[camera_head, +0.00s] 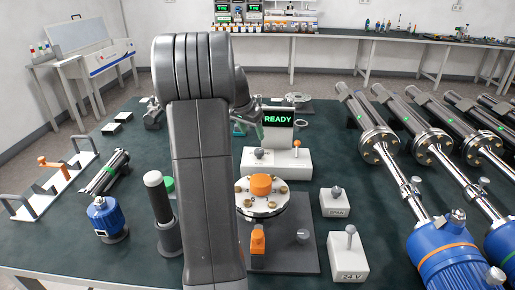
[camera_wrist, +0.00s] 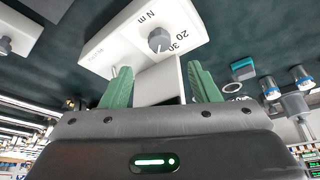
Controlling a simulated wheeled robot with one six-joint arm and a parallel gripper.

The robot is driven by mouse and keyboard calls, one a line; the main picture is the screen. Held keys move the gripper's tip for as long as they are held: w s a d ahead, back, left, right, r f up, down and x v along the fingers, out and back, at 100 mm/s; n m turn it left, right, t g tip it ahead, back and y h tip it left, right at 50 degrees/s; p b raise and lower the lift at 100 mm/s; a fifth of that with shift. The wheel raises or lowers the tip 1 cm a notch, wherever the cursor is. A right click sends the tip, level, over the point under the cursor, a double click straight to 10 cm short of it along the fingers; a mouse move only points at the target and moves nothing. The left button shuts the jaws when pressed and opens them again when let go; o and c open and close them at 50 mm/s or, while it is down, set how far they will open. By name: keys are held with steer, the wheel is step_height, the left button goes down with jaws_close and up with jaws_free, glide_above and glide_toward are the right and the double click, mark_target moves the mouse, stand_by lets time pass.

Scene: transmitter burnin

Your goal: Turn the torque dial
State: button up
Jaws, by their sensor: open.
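The torque dial is a grey knob (camera_wrist: 159,40) on a white box (camera_wrist: 105,52) marked "N m", 20 and 30 in the wrist view. In the head view a grey knob (camera_head: 259,153) sits on a white box (camera_head: 283,166) in front of the READY display; this appears to be the same dial. My gripper (camera_wrist: 159,70) has two green fingers, spread apart with the dial beyond their tips. A white block (camera_wrist: 160,78) shows between the fingers; I cannot tell whether they touch it. My arm hides part of the table.
The READY display (camera_head: 279,118) stands behind the box. An orange-capped round flange (camera_head: 272,206) is in front, with white SPAN (camera_head: 335,204) and 24V (camera_head: 347,262) boxes to the right. Long metal cylinders (camera_head: 425,139) fill the right side. Dark table is bare between some items.

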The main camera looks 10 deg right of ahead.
mark_target(259, 150)
steer(key=x, duration=0.9)
steer(key=shift+d+f, duration=0.15)
steer(key=shift+f, duration=0.15)
steer(key=shift+c, duration=0.3)
steer(key=c, duration=0.9)
